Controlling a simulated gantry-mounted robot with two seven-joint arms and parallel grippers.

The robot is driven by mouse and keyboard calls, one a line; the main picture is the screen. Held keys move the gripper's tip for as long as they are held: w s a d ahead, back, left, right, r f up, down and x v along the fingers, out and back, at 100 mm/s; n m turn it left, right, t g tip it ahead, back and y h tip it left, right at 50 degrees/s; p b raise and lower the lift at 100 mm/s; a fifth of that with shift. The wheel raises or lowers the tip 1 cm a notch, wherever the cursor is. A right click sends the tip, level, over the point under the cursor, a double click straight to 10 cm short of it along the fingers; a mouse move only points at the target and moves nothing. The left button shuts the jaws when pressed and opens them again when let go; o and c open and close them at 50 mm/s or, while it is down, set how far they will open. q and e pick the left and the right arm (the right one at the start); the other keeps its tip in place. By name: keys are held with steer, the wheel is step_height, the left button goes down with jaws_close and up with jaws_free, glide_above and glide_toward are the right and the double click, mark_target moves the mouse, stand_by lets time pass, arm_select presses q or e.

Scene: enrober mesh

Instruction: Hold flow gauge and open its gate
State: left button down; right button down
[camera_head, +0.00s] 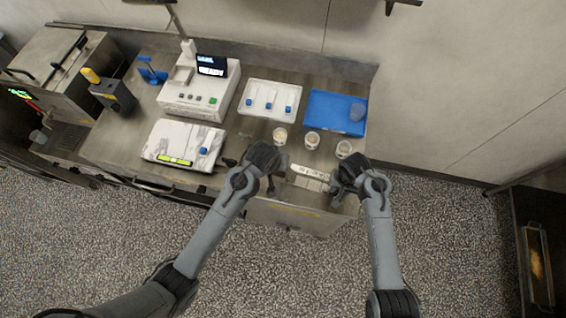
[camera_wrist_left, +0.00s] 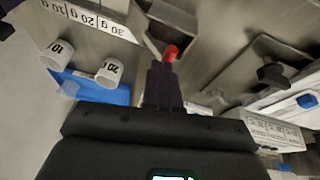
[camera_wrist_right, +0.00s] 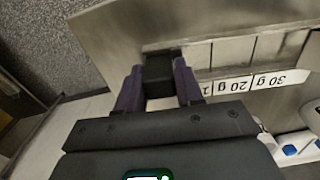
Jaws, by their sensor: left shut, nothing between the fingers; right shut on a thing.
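The flow gauge (camera_head: 312,184) is a grey metal piece with a white strip marked in grams, at the front edge of the worktop. It also shows in the right wrist view (camera_wrist_right: 130,32). My right gripper (camera_wrist_right: 158,85) is shut on its black block-like grip, at the gauge's right end in the head view. My left gripper (camera_head: 270,188) is shut and empty near the gauge's left end. In the left wrist view a red knob (camera_wrist_left: 171,52) sits just beyond the closed fingertips (camera_wrist_left: 163,70). I cannot tell whether they touch it. The gate's position is not clear.
Several small cups, one of them here (camera_head: 312,140), stand behind the gauge. Behind them are a blue tray (camera_head: 325,112) and a white tray (camera_head: 258,112). A white device with a display (camera_head: 190,100) and a marble-topped scale (camera_head: 170,140) stand left.

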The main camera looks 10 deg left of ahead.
arm_select(q)
steer(key=shift+a+f, duration=0.25)
steer(key=shift+a, duration=0.2)
steer(key=shift+d, duration=0.15)
steer(key=shift+d+f, duration=0.1)
steer(key=shift+d, duration=0.05)
steer(key=shift+d+f, duration=0.25)
steer(key=shift+d, duration=0.25)
arm_select(e)
steer(key=shift+a, duration=0.15)
arm_select(q)
steer(key=shift+s+d, duration=0.1)
arm_select(e)
steer(key=shift+w+a, duration=0.1)
arm_select(q)
steer(key=s+a+r, duration=0.2)
steer(key=a+r, duration=0.3)
steer(key=r, duration=0.3)
steer(key=shift+s+a+r, duration=0.2)
steer(key=shift+s+a, duration=0.1)
steer(key=shift+a, duration=0.1)
arm_select(e)
steer(key=shift+d, duration=0.25)
